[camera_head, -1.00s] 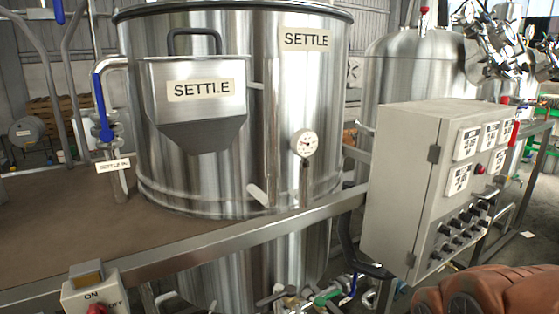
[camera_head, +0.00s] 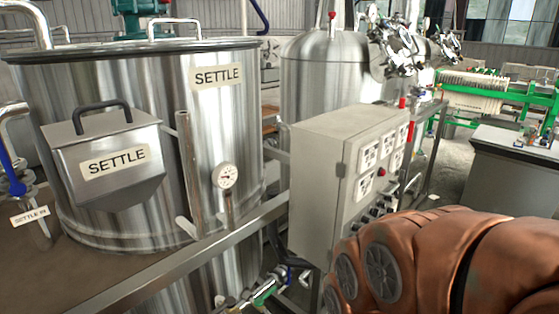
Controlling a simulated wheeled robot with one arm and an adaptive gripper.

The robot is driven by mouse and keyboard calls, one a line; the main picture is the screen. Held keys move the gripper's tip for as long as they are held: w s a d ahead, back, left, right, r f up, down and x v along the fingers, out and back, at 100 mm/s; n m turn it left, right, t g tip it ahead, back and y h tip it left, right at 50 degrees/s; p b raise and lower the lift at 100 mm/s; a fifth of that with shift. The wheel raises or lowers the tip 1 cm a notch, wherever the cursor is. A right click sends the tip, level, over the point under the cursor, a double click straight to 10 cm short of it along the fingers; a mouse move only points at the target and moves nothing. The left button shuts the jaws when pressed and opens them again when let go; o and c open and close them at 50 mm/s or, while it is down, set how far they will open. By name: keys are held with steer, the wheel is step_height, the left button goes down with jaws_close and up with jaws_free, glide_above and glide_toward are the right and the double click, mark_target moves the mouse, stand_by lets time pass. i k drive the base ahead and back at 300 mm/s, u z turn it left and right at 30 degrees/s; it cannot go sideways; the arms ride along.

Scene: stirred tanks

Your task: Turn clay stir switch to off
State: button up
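No switch labelled clay stir can be read in the head view. A grey control cabinet (camera_head: 318,185) stands right of centre, its panel turned to the right. The panel carries several white label plates (camera_head: 369,158), a red button (camera_head: 382,171) and a row of dark knobs (camera_head: 372,217). The plates' writing is too small to read, and the panel's lower part is partly hidden by a large copper-brown ribbed body at the lower right, likely my arm. My gripper is not in view.
A steel tank (camera_head: 90,215) marked SETTLE fills the left, with a hopper (camera_head: 108,160) on its side. A metal rail (camera_head: 150,268) runs before it. A second tank (camera_head: 325,75) stands behind the cabinet. A grey bench (camera_head: 510,165) and green-framed machine (camera_head: 490,92) are at right.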

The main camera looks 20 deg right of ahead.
mark_target(375, 212)
steer(key=z, duration=0.9)
